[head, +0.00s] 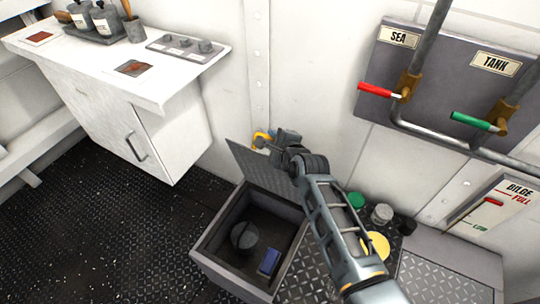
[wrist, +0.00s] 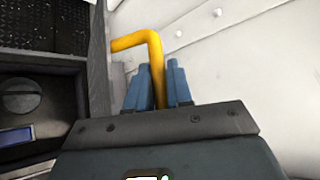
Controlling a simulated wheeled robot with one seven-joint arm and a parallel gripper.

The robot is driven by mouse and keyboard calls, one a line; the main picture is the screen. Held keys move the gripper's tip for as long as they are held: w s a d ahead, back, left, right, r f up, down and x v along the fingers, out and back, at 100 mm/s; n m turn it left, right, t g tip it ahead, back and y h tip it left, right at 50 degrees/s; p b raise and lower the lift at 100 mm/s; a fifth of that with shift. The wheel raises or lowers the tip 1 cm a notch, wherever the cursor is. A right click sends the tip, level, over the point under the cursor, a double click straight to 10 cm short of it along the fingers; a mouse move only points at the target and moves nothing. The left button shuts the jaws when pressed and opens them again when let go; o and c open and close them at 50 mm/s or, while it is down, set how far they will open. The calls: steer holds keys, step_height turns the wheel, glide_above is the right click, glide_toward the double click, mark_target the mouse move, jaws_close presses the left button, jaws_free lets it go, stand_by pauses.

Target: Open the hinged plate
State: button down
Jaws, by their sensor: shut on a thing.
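The hinged plate (head: 258,170) is a grey treaded lid, raised and tilted up above an open grey box (head: 231,280) in the head view. In the wrist view the plate (wrist: 98,55) is seen nearly edge-on at the left. Its yellow handle (head: 260,137) sticks out near the plate's upper edge. The handle (wrist: 152,55) is a bent bar in the wrist view. My gripper (head: 272,139) is at the handle, beside the wall. In the wrist view my gripper (wrist: 155,82) has its blue fingers on either side of the handle, shut on it.
Inside the box are a dark round fitting (head: 245,235) and a blue block (head: 268,261). A white cabinet (head: 130,125) stands at the left. Several round things, including a yellow disc (head: 376,245), sit right of my arm. The valve panel (head: 430,85) is on the wall.

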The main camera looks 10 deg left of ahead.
steer(key=shift+w+d+r, duration=0.1)
steer(key=shift+w+d, duration=0.1)
steer(key=shift+w, duration=0.25)
steer(key=shift+w+d, duration=0.15)
steer(key=shift+w, duration=0.3)
steer(key=c, duration=1.4)
jaws_free()
steer(key=shift+s, duration=0.1)
steer(key=shift+p+v, duration=0.55)
steer(key=shift+v, duration=3.25)
steer(key=shift+d, duration=0.1)
